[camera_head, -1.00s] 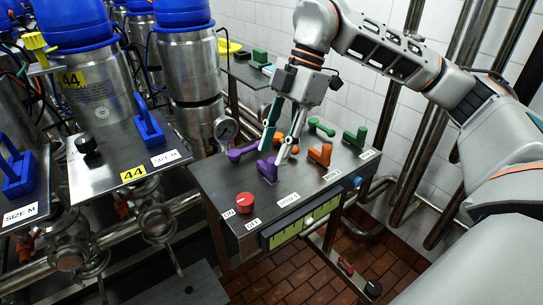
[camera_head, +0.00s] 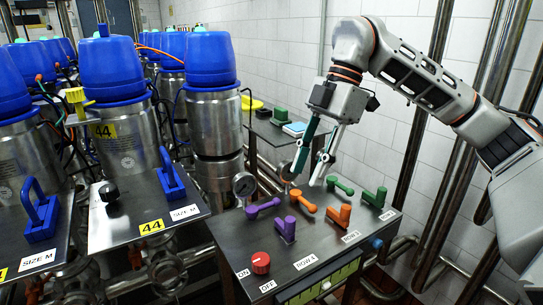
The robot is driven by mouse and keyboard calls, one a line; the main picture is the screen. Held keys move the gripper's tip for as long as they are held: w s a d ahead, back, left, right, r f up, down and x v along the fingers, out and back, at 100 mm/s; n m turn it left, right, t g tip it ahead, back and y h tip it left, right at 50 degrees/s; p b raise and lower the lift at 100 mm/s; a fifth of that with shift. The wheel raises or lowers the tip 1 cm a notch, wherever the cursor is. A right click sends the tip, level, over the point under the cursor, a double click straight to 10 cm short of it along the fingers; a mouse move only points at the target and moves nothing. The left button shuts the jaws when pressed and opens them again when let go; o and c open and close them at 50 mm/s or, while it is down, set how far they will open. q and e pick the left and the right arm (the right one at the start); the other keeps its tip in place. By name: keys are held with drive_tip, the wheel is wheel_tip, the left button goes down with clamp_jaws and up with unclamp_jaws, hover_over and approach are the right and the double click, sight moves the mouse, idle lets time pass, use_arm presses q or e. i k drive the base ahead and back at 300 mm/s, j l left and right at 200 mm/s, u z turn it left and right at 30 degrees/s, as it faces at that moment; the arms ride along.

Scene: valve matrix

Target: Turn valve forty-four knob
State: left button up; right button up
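The valve forty-four plate (camera_head: 122,219) is a metal panel at the left with a yellow "44" label (camera_head: 152,227). A small black knob (camera_head: 109,191) sits on its left part and a blue handle (camera_head: 170,175) stands on its right part. My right gripper (camera_head: 306,178) is open and empty, well to the right of this plate. Its fingers point down over the back of the control panel, near the orange and green handles; whether they touch anything is hard to tell. My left gripper is not in view.
The control panel (camera_head: 328,243) carries purple (camera_head: 285,229), orange (camera_head: 339,217) and green (camera_head: 374,197) handles and a red knob (camera_head: 261,262). A pressure gauge (camera_head: 244,185) stands between the plates. Blue-capped metal canisters (camera_head: 112,70) rise behind the forty-four plate.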

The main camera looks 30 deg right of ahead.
sight(109, 193)
drive_tip(key=k, duration=1)
